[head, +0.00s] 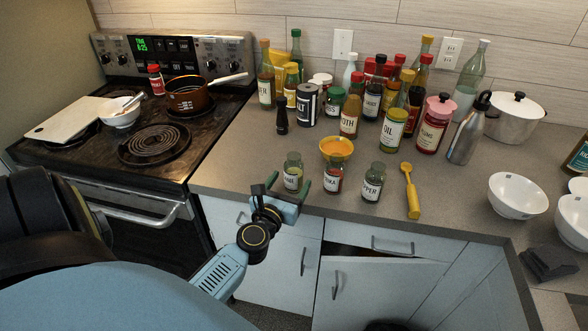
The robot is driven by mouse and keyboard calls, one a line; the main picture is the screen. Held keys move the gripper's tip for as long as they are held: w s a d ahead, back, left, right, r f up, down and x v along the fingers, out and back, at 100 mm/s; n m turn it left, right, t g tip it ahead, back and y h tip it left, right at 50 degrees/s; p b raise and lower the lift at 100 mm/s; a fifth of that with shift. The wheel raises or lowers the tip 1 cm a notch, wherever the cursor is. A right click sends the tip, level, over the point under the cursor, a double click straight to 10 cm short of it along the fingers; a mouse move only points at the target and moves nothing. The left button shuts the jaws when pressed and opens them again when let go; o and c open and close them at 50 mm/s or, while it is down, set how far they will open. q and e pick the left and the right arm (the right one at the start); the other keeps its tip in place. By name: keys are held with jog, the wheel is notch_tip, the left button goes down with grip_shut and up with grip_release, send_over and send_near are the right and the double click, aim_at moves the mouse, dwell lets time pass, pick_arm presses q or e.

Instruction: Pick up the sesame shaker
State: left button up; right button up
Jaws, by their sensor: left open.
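The sesame shaker (293,171) is a small clear jar with a dark green lid and a partly hidden label. It stands upright on the counter near its front edge, leftmost of three similar jars. My left gripper (290,184) is open, with its green-tipped fingers on either side of the shaker's lower part in the picture. I cannot tell whether the fingers touch it or how far around it they reach. The gripper hides the jar's base. My right gripper is not in view.
A paprika jar (334,173) stands close to the right, then a pepper jar (373,183). An orange-filled yellow bowl (337,149) is just behind. A yellow spoon (411,190) lies farther right. Several bottles crowd the back. The stove (120,180) is left; counter between is clear.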

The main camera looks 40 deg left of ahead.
aim_at(297, 169)
pick_arm(q)
jog(key=x, duration=0.5)
jog(key=shift+w+a, duration=0.2)
jog(key=shift+w, duration=0.1)
jog(key=shift+c, duration=0.2)
jog(key=c, duration=0.9)
jog(key=shift+c, duration=1)
jog(key=shift+r, duration=0.15)
